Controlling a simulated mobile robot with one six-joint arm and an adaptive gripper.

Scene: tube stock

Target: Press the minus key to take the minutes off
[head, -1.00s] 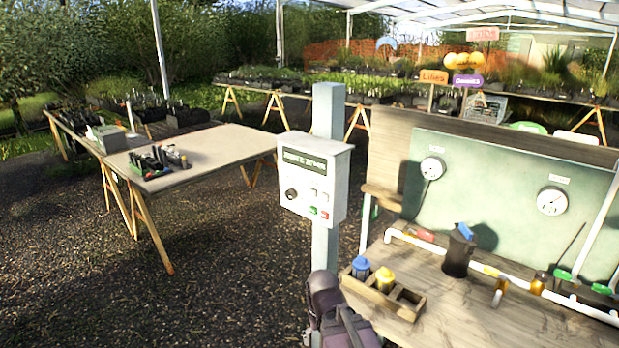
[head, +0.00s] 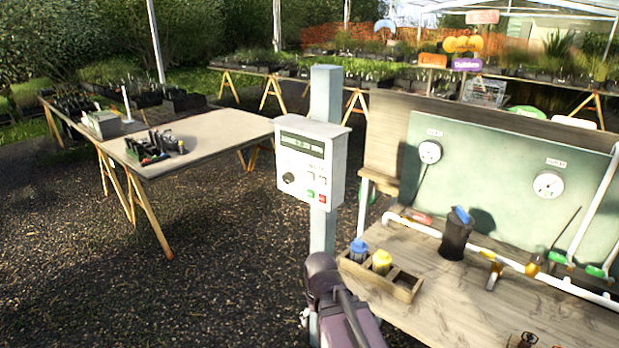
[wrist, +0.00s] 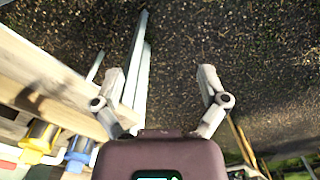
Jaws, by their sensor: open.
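The white control box (head: 299,184) is fixed to a grey post (head: 325,92) in the middle of the head view. It has a dark display (head: 302,144), a black knob (head: 288,178), two pale keys (head: 317,176), a green key (head: 311,193) and a red key (head: 322,197). The key markings are too small to read, so I cannot tell which is minus. My gripper (wrist: 164,75) is open and empty in the wrist view, with gravel between its fingers. It is low, below the box and apart from it. The box's keys do not show in the wrist view.
A wooden bench (head: 455,310) with a green backboard (head: 490,150) stands to the right. A wooden caddy (head: 405,286) holding blue- and yellow-capped bottles sits on its near edge, close to my arm. A table (head: 215,135) stands at left. Gravel between is clear.

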